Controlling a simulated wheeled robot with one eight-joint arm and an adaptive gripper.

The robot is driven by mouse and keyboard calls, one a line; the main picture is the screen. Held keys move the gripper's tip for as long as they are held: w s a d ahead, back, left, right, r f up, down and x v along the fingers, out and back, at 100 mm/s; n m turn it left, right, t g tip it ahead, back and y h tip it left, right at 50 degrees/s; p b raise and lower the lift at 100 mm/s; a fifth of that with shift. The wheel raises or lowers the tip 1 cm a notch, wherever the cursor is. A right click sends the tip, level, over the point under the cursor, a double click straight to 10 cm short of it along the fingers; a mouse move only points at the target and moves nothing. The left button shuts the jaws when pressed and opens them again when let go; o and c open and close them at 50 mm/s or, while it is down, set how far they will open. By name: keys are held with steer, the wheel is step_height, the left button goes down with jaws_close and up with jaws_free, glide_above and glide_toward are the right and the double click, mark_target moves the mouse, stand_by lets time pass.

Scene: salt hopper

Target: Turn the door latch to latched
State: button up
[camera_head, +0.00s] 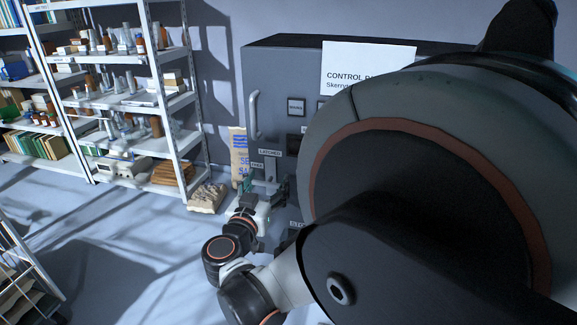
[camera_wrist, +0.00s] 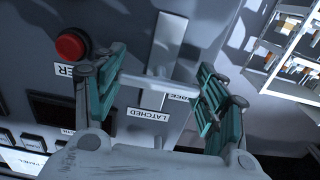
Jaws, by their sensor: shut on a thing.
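The door latch (camera_wrist: 158,88) shows in the wrist view as a pale metal bar lying across a light upright plate (camera_wrist: 170,45). My gripper (camera_wrist: 160,80) has its teal fingers at the two ends of this bar and is shut on it. The label LATCHED (camera_wrist: 148,114) is below the bar, and a FREE label (camera_wrist: 183,97) is beside its right end, partly covered. In the head view my gripper (camera_head: 262,187) is at the grey cabinet's front (camera_head: 275,75), below the LATCHED label (camera_head: 269,152). The latch's exact angle is hard to tell there.
A red button (camera_wrist: 71,45) is close to my left finger in the wrist view. A vertical handle (camera_head: 254,115) is above the latch. A sack (camera_head: 207,197) and shelves (camera_head: 125,100) stand left of the cabinet. Open floor (camera_head: 110,245) lies in front of the shelves.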

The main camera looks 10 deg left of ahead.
steer(key=shift+n, duration=0.3)
steer(key=n+b, duration=0.1)
steer(key=n, duration=0.2)
steer(key=shift+n, duration=0.3)
steer(key=n+b, duration=0.1)
steer(key=n, duration=0.3)
steer(key=n+b, duration=0.1)
steer(key=n, duration=0.4)
steer(key=shift+n+b, duration=0.35)
steer(key=shift+n, duration=1.95)
steer(key=o, duration=1.1)
